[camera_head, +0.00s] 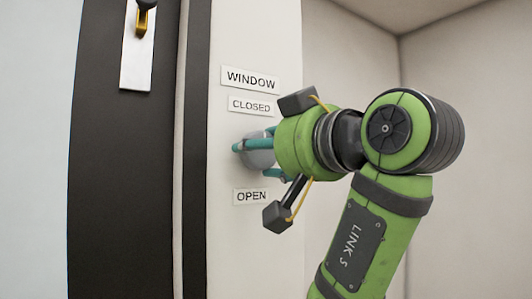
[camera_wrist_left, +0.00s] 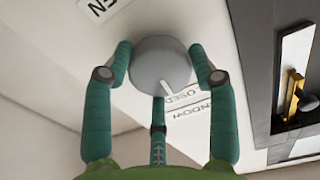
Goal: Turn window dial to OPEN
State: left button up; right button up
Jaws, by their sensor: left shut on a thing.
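The window dial (camera_head: 260,159) is a round grey knob on the white wall, between a CLOSED label (camera_head: 251,105) above and an OPEN label (camera_head: 251,196) below. A WINDOW label (camera_head: 250,79) is at the top. My left gripper (camera_head: 256,147) is shut on the dial with its teal fingers around it, partly hiding it in the head view. In the left wrist view, the dial (camera_wrist_left: 160,62) sits between the fingers, and its white pointer mark faces the CLOSED label (camera_wrist_left: 181,97). The OPEN label (camera_wrist_left: 101,7) is on the opposite side. My right gripper is not in view.
A dark door or panel (camera_head: 120,190) stands left of the dial, with a white plate (camera_head: 137,60) and a black-and-yellow handle (camera_head: 143,17). A dark vertical strip (camera_head: 196,200) lies nearer the dial. A room corner with bare walls is at right.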

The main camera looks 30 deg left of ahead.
pick_arm(q)
jog(key=m+b, duration=0.2)
jog(key=m, duration=0.1)
jog(key=shift+f+b, duration=0.15)
jog(key=shift+b, duration=0.2)
jog(key=m+b, duration=0.3)
jog(key=m, duration=0.1)
jog(key=shift+m, duration=0.3)
jog(key=m+b, duration=0.2)
jog(key=m, duration=0.2)
jog(key=shift+r+m+b, duration=0.15)
jog(key=shift+m+b, duration=1.85)
jog(key=shift+m, duration=3.6)
jog(key=shift+r+m+b, duration=0.1)
jog(key=shift+m+b, duration=1.85)
jog(key=shift+m, duration=3.65)
jog(key=o, duration=1.2)
jog(key=shift+c, duration=0.2)
jog(key=shift+a, duration=0.15)
